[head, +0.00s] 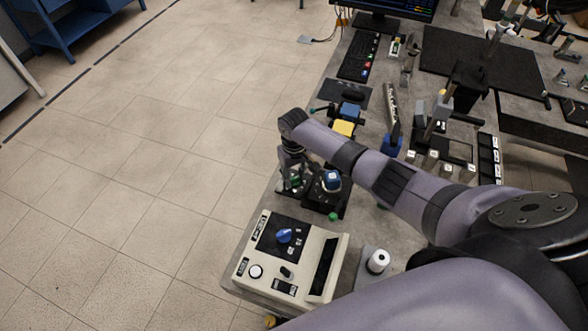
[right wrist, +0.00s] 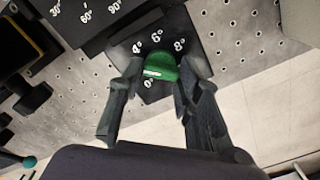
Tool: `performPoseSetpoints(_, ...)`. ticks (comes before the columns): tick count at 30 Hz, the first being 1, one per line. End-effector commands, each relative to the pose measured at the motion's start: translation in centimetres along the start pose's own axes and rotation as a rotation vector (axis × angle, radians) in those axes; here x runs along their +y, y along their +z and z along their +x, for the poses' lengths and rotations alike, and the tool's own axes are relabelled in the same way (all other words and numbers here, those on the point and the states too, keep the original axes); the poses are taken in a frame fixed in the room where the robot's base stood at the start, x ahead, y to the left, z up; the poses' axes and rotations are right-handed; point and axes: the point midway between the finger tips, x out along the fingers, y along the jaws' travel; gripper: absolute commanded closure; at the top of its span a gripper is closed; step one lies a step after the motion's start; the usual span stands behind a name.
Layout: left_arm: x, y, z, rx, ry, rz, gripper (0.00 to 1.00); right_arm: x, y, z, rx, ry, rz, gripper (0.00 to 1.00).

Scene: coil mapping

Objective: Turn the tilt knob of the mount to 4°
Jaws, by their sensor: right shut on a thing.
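The tilt knob is green, with a white line on its face, and shows in the right wrist view (right wrist: 160,68). It sits on a dark plate (right wrist: 185,28) with white marks 4°, 6° and 8° above it and 0° below it. The white line runs roughly sideways, toward the left finger; I cannot tell its exact reading. My right gripper (right wrist: 156,75) is shut on the knob, one finger on each side. In the head view the right gripper (head: 292,176) is over the mount, and the knob is mostly hidden there. My left gripper is not in view.
A blue knob (head: 331,179) stands just right of the gripper on a black base. A cream control box (head: 328,243) with another blue knob is in front. A white spool (head: 378,262) stands beside it. The bench's left edge is close, with open floor beyond.

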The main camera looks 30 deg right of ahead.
Motion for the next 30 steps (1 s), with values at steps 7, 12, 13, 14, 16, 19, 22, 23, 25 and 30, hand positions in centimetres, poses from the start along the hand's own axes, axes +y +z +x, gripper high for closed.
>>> performPoseSetpoints(7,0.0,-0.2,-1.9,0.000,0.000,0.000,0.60,0.0,-0.1,-0.3,0.001,-0.002,0.196,0.96)
performPoseSetpoints(12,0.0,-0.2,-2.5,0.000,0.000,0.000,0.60,0.1,-0.1,-0.2,0.001,-0.001,0.293,0.96)
performPoseSetpoints(13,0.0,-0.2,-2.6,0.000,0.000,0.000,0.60,0.1,-0.1,-0.2,0.001,-0.001,0.306,0.96)
performPoseSetpoints(14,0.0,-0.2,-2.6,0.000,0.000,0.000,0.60,0.1,-0.1,-0.2,0.001,-0.001,0.319,0.96)
performPoseSetpoints(16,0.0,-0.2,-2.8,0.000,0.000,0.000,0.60,0.0,-0.1,-0.2,0.002,-0.002,0.343,0.96)
performPoseSetpoints(19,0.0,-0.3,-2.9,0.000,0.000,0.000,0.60,0.1,-0.1,-0.2,0.003,-0.001,0.368,0.96)
performPoseSetpoints(22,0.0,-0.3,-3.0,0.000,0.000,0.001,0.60,0.1,-0.1,-0.1,0.004,0.000,0.383,0.96)
performPoseSetpoints(23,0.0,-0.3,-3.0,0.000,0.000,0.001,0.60,0.1,-0.1,-0.1,0.004,0.000,0.386,0.96)
performPoseSetpoints(25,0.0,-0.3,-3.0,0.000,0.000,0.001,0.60,0.2,-0.1,-0.1,0.004,0.000,0.390,0.96)
performPoseSetpoints(30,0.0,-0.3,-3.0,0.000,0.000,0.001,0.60,0.2,-0.1,-0.1,0.005,0.000,0.392,0.96)
